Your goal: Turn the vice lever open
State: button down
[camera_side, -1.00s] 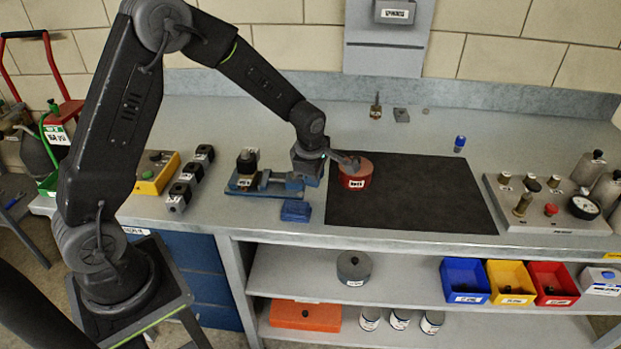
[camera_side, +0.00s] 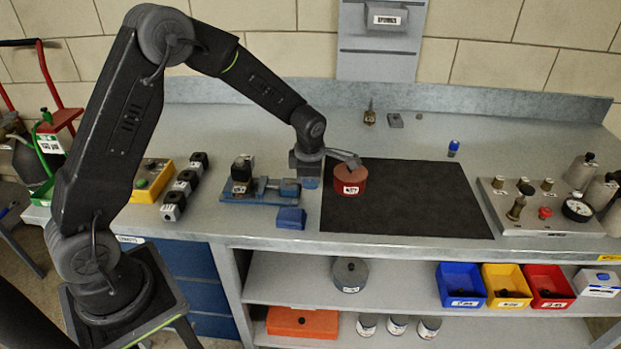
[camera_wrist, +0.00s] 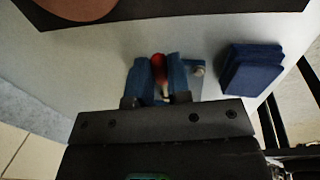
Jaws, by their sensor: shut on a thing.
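The blue vice (camera_side: 262,189) sits on the bench, left of the black mat, with a dark part with a black top (camera_side: 242,172) at its left end. My gripper (camera_side: 310,183) is low at the vice's right end. In the wrist view my gripper (camera_wrist: 159,78) has its two blue fingers shut around the lever (camera_wrist: 158,64), whose red tip shows between them. In the side view the lever is hidden by my gripper. Most of the vice is hidden in the wrist view.
A blue block (camera_side: 290,218) lies just in front of the vice; it also shows in the wrist view (camera_wrist: 250,68). A red round part (camera_side: 351,180) stands close right on the black mat (camera_side: 410,205). The mat's right side is clear.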

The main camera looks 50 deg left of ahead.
jog(key=c, duration=1.1)
grip_release()
jog(key=shift+s+d+r, duration=0.3)
jog(key=shift+r, duration=2)
jog(key=shift+s+d+r, duration=0.35)
jog(key=shift+r, duration=1.9)
jog(key=shift+s+d+r, duration=0.3)
jog(key=shift+r, duration=2)
jog(key=s+d+r+m+t, duration=0.1)
jog(key=s+r+m, duration=0.1)
jog(key=s+m, duration=0.6)
jog(key=s+d+r+m+t+h, duration=0.1)
jog(key=s+d+r+m, duration=0.1)
jog(key=s+m, duration=0.6)
jog(key=s+d+r+m+t, duration=0.2)
jog(key=s+m, duration=0.6)
jog(key=m, duration=0.3)
jog(key=shift+s+d+r+h, duration=0.1)
jog(key=shift+d+r+h, duration=0.15)
jog(key=shift+r+h, duration=0.05)
